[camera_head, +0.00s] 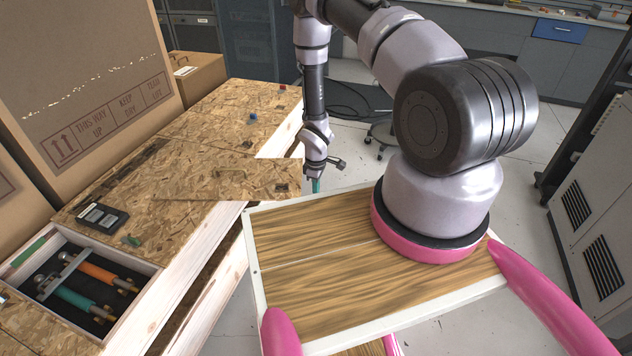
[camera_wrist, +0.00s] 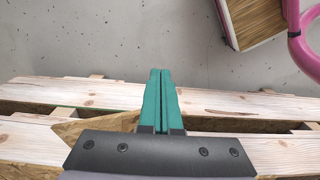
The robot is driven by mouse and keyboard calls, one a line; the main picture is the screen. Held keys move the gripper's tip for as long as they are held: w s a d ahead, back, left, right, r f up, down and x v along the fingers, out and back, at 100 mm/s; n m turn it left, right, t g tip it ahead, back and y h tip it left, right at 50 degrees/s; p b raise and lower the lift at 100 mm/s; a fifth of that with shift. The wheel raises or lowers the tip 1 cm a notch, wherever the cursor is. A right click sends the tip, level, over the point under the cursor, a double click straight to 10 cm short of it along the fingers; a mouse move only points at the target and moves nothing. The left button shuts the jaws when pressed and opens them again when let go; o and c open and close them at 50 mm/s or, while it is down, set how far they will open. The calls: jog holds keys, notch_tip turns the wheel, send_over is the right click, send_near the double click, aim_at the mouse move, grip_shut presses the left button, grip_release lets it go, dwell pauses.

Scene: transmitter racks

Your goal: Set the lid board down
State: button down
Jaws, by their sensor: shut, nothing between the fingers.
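The lid board (camera_head: 215,187), a flat piece of chipboard with a small handle-like strip, is at the right edge of the long crate top, and its right end juts out past that edge. Its grain blends with the crate top, so I cannot tell whether it lies flat or tilts. My gripper (camera_head: 316,186) is just right of the board's end, pointing down, with teal fingers. In the wrist view the fingers of my gripper (camera_wrist: 161,100) are together and empty. A chipboard corner (camera_wrist: 95,127), apparently the lid board's, shows left of the fingers, apart from them.
The crate (camera_head: 165,300) has pale plank sides and an open compartment with orange and teal tools (camera_head: 85,285). A black device (camera_head: 102,218) lies on its top. Large cardboard boxes (camera_head: 90,80) stand behind. My wooden-topped base is right of the crate; grey floor lies beyond.

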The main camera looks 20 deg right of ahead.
jog(key=a, duration=0.1)
jog(key=w+a+f, duration=0.1)
jog(key=w+a, duration=0.1)
jog(key=shift+w+a+f, duration=0.15)
jog(key=shift+w+f, duration=0.05)
jog(key=shift+f, duration=0.2)
jog(key=shift+a, duration=0.1)
